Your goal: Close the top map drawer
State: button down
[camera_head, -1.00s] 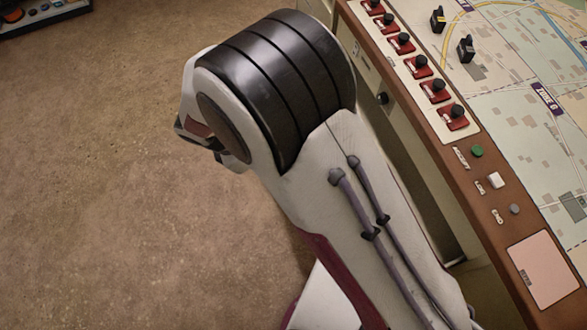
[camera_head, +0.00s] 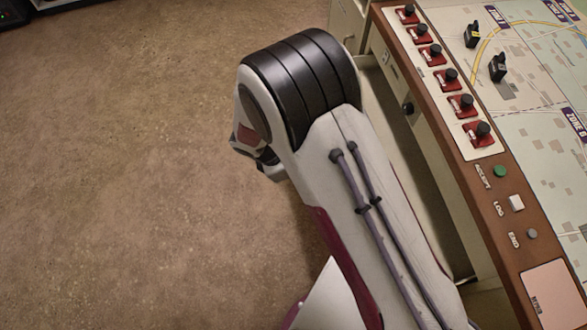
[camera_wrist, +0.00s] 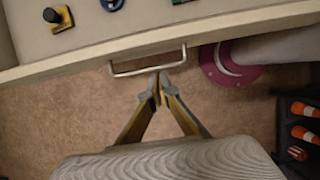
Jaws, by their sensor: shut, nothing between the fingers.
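In the wrist view an open drawer (camera_wrist: 120,48) spans the top of the picture. Its pale front edge runs across, with a metal bar handle (camera_wrist: 148,72) on its outer side. A small black and yellow piece (camera_wrist: 58,19) and a blue ring-shaped piece (camera_wrist: 112,4) lie inside it. My gripper (camera_wrist: 159,77) is shut and empty, with its fingertips close to the handle in the picture; I cannot tell whether they touch. In the head view my arm hides the gripper and most of the space beside the console.
The console (camera_head: 440,118) has several red switches, buttons and a map on top. A grey cabinet (camera_head: 347,20) stands behind my arm. In the wrist view a dark crate (camera_wrist: 284,125) with orange-banded items is at the right. Open carpet (camera_head: 130,170) lies left of my arm.

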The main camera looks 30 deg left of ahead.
jog(key=shift+w+d+f, duration=0.15)
jog(key=shift+w+d, duration=0.35)
jog(key=shift+w+d+f, duration=0.15)
jog(key=shift+w+d, duration=0.3)
jog(key=shift+w, duration=0.05)
jog(key=shift+w+d, duration=0.5)
jog(key=shift+d, duration=0.05)
jog(key=w+d, duration=1.9)
jog(key=shift+s+a, duration=0.1)
jog(key=shift+s, duration=0.05)
jog(key=s+a+r, duration=0.5)
jog(key=r, duration=0.4)
jog(key=shift+s+a+r, duration=0.15)
dwell(0.5)
